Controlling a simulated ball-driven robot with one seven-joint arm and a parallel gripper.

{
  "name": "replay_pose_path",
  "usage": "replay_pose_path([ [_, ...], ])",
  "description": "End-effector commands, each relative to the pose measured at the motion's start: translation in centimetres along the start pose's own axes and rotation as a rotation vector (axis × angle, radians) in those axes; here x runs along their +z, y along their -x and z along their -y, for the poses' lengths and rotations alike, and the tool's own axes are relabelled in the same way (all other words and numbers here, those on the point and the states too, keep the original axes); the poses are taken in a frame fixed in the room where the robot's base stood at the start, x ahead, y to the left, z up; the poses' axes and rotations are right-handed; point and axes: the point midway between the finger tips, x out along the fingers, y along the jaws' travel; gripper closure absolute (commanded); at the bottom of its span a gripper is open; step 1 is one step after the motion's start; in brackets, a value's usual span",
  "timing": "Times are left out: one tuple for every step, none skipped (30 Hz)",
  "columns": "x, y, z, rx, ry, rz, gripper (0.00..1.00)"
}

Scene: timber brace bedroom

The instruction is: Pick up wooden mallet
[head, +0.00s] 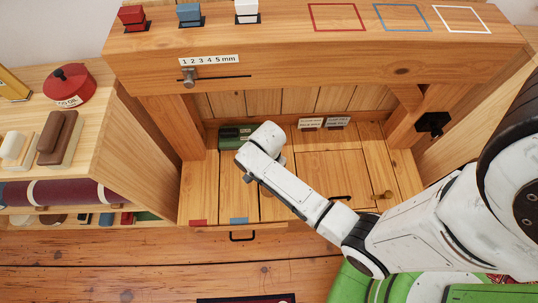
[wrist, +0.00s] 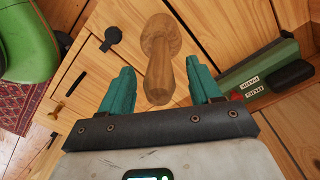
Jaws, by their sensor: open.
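The wooden mallet (wrist: 160,48) shows in the wrist view as a brown turned wooden piece, with a broad rounded part and a narrower end that reaches back between my fingers. My gripper (wrist: 160,68) is open, with one teal finger to each side of the mallet. I see gaps between both fingers and the wood, so it does not look gripped. I cannot tell whether the mallet stands upright or lies tilted.
A green case (wrist: 258,68) with small labels lies close to the right finger; it also shows behind my wrist in the head view (head: 228,135). A timber beam (head: 330,50) with small colored blocks spans above the bench. A shelf (head: 110,120) stands at left.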

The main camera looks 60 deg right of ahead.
Motion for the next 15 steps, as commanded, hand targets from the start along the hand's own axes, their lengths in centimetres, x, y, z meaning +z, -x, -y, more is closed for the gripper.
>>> replay_pose_path([
  [0.0,-0.9,0.0,0.003,0.000,0.001,0.37],
  [0.0,-1.1,0.0,0.002,0.000,0.000,0.37],
  [0.0,-1.5,0.0,0.000,0.000,0.000,0.37],
  [0.0,-1.6,0.0,0.001,0.000,0.000,0.37],
  [0.0,-1.8,0.0,0.001,0.000,0.000,0.37],
  [0.0,-1.9,0.0,0.000,0.000,0.000,0.37],
  [0.0,-1.9,0.0,0.000,0.000,0.000,0.37],
  [0.0,-1.9,0.0,0.000,0.000,0.000,0.37],
  [0.0,-1.9,0.0,-0.001,0.000,0.000,0.37],
  [0.0,-1.8,0.0,-0.001,0.000,0.000,0.37],
  [0.0,-1.8,0.0,-0.001,0.000,0.000,0.37],
  [0.0,-1.8,0.0,-0.001,0.000,0.000,0.37],
  [0.0,-1.8,0.0,-0.001,0.000,0.000,0.39],
  [0.0,-1.8,0.0,0.000,0.000,0.000,0.42],
  [0.0,-1.8,0.0,0.000,0.000,0.000,0.46],
])
